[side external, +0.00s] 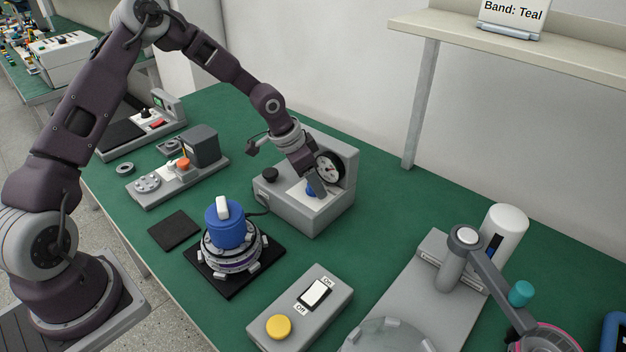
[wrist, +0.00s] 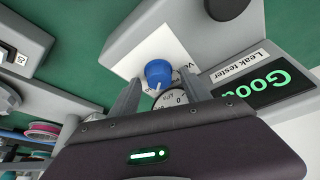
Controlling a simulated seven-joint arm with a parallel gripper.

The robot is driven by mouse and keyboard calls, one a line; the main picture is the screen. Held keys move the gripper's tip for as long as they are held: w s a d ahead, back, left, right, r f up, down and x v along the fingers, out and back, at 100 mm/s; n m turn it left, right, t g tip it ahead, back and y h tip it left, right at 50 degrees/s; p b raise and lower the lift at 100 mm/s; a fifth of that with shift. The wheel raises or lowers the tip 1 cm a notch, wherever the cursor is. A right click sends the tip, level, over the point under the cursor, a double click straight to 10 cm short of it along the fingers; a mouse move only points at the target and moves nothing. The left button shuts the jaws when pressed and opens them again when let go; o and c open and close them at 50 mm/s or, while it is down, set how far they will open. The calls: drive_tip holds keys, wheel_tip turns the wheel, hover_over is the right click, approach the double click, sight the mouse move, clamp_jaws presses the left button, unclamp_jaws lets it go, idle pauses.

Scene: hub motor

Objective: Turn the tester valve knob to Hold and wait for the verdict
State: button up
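The grey leak tester (side external: 290,207) stands on the green bench, with a round gauge (side external: 330,167) on its raised back. Its blue valve knob (wrist: 158,72) sits on a white plate in the wrist view, with a pale pointer mark on it. The plate's lettering is mostly hidden, so I cannot read the knob's position. My gripper (side external: 314,188) is down at the knob. In the wrist view my gripper (wrist: 162,78) is open, with a finger either side of the knob and visible gaps. The tester's display (wrist: 262,88) shows green letters, "Goo" visible, partly cut off by my gripper.
A hub motor with a blue cap (side external: 225,228) sits on a black pad left of the tester. A switch box (side external: 301,308) with a yellow button stands in front. A black knob (side external: 270,174) is on the tester's left. A shelf sign reads "Band: Teal" (side external: 513,12).

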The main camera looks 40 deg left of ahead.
sight(302, 195)
drive_tip(key=v, duration=0.6)
drive_tip(key=s+r+n+y, duration=0.2)
drive_tip(key=s+r+y, duration=0.2)
drive_tip(key=s+r, duration=1.1)
drive_tip(key=s+d+r+n+h, duration=0.1)
drive_tip(key=s+d+r, duration=0.1)
drive_tip(key=s, duration=0.7)
drive_tip(key=s+d+r+n+t+h, duration=0.1)
drive_tip(key=s+d+r+n, duration=0.1)
drive_tip(key=s, duration=0.7)
drive_tip(key=shift+t, duration=0.3)
drive_tip(key=shift+r, duration=0.1)
